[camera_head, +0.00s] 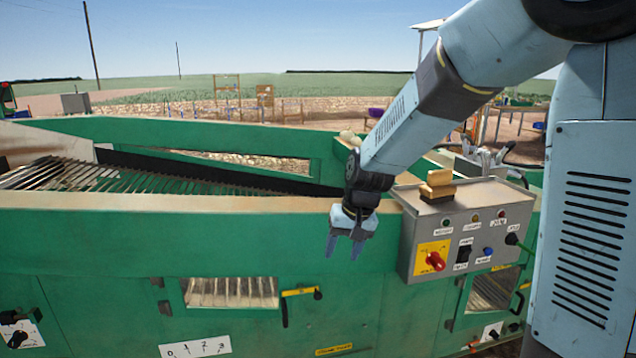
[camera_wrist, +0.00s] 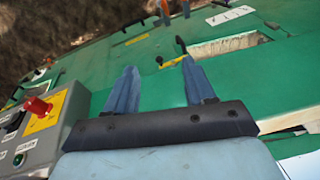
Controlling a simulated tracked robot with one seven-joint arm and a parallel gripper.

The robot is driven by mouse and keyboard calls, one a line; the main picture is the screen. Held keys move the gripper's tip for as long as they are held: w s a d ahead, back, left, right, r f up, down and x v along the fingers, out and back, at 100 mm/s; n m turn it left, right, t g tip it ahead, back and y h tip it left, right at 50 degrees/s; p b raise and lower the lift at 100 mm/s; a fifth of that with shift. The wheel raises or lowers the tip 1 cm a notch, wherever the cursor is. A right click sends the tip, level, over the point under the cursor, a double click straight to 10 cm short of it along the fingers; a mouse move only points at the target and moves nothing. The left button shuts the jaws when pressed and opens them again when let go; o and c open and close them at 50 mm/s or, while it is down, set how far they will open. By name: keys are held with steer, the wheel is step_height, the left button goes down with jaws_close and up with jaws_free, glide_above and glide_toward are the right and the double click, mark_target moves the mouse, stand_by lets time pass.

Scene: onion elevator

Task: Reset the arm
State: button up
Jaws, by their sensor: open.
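My gripper (camera_head: 344,246) hangs at the end of my arm in front of the green machine's side wall (camera_head: 120,240), pointing down. Its two blue fingers are apart with nothing between them; they also show in the wrist view (camera_wrist: 160,88). The grey control box (camera_head: 462,225) is just right of my gripper. It carries a red knob on a yellow plate (camera_head: 433,260), a black switch, a blue button and small lamps. In the wrist view the red knob (camera_wrist: 38,106) is at the left. My arm reaches down from the upper right, bent at the elbow.
A brown wooden-looking block (camera_head: 437,185) sits on the control box. A yellow-handled latch (camera_head: 300,292) is on the wall left of my gripper. A slatted conveyor (camera_head: 90,176) runs inside the machine. Open field lies beyond.

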steer(key=s+d+r+t+h, duration=0.1)
steer(key=s+d+r+t, duration=0.1)
steer(key=s+d+r, duration=0.5)
steer(key=s+d+r+m+t+h, duration=0.1)
steer(key=s+d+r, duration=0.6)
steer(key=s+d, duration=0.3)
steer(key=s, duration=0.4)
steer(key=shift+d+t, duration=0.35)
steer(key=shift+t, duration=0.05)
